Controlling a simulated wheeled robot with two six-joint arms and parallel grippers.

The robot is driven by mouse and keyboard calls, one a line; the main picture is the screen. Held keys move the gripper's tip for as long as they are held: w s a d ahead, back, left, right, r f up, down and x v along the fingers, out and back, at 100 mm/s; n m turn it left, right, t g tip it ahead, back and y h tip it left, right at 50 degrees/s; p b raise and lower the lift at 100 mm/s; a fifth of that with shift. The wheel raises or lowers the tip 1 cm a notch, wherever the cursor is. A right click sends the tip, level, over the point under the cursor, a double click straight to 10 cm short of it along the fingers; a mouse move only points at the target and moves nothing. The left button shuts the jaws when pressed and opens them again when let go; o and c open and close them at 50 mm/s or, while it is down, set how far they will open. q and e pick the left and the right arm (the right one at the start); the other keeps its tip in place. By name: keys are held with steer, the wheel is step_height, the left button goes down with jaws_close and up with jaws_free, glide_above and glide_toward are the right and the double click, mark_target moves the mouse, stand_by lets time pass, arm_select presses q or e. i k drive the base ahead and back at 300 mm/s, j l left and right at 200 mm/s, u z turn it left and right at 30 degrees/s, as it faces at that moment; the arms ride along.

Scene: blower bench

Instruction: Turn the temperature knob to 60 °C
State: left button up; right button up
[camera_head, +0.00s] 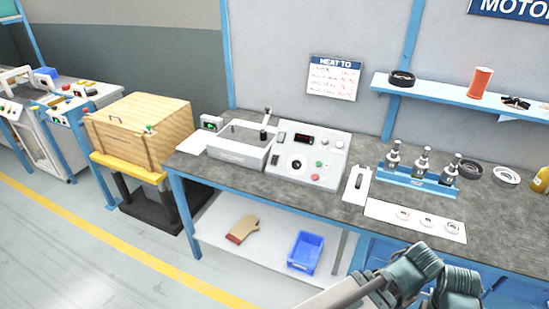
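A sloped white control panel (327,176) stands on the workbench, joined on its left to a grey machine with an open-topped box (240,157). A round black knob (297,165) sits in the middle of the panel; its pointer and scale are too small to read. Above it is a dark display (303,139) with an unreadable red reading. Part of one of my arms shows at the bottom right, in front of the bench and well away from the knob.
Green (319,163) and red (312,177) buttons sit right of the knob. A blue rack (418,180) with metal parts and a white mat (415,220) with rings lie further right. A wooden crate (140,130) stands left. The space before the panel is clear.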

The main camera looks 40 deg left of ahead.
mark_target(296, 164)
steer(key=u, duration=1.2)
